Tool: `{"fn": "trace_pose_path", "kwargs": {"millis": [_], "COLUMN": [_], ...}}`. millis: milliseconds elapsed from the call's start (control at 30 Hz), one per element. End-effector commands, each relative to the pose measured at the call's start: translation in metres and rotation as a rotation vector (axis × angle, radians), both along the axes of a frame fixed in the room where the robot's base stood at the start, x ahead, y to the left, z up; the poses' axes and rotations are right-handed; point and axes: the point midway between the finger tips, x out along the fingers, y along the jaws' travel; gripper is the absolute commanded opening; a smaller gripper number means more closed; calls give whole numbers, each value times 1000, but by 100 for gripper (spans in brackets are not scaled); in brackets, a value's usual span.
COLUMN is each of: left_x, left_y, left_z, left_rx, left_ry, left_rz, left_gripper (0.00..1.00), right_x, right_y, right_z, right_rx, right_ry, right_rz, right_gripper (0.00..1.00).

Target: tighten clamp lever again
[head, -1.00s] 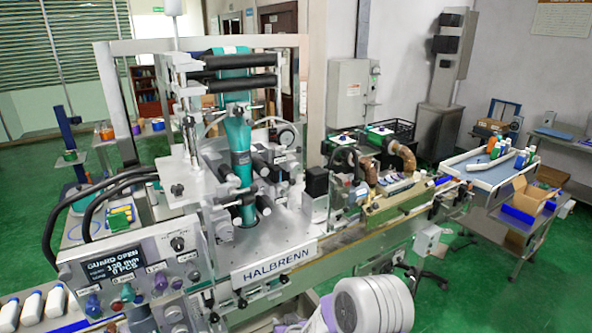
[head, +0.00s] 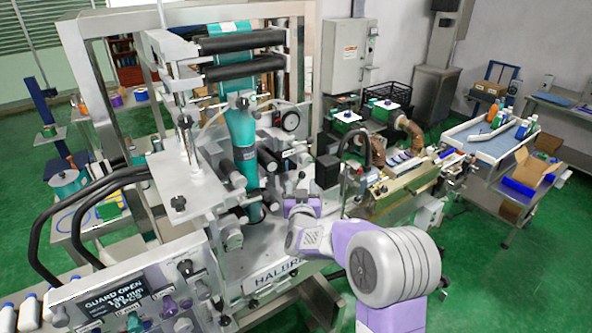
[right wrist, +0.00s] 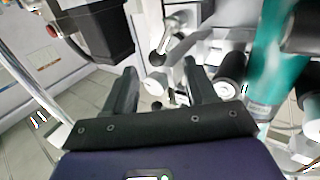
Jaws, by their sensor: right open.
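The sleeve machine (head: 225,200) fills the middle of the head view, with a teal sleeve film (head: 240,125) running down through it. My right gripper (head: 300,190) reaches in from the lower right, in front of the film and rollers. In the right wrist view my right gripper (right wrist: 160,68) is open, its two dark fingers apart. A small metal lever with a black ball end (right wrist: 157,59), probably the clamp lever, shows just beyond and between the fingertips. I see no contact with it. In the head view I cannot make the lever out clearly. My left gripper is not in view.
A black box (right wrist: 103,35) is close to the left finger in the wrist view; rollers (right wrist: 229,88) and film (right wrist: 268,60) are on the right. The control panel (head: 125,298) reads GUARD OPEN. A conveyor (head: 400,190) extends right towards a blue-topped table (head: 480,140).

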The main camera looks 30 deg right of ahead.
Motion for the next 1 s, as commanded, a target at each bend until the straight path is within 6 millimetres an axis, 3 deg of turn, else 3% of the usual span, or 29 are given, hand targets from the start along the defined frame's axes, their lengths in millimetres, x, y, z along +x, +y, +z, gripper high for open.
{"fn": "trace_pose_path", "kwargs": {"millis": [400, 800, 1000], "left_x": [0, 0, 0], "left_y": [0, 0, 0], "left_z": [15, 16, 16], "left_rx": [0, 0, 0], "left_ry": [-1, -1, -1], "left_rz": [0, 0, 0], "left_gripper": [53, 53, 53], "right_x": [49, 55, 55], "right_y": [-27, -30, -30], "right_z": [0, -1, -1], "right_rx": [-1, 1, 1], "right_ry": [2, 2, 2], "right_rz": [0, 1, 1], "right_gripper": [56, 56, 27]}}
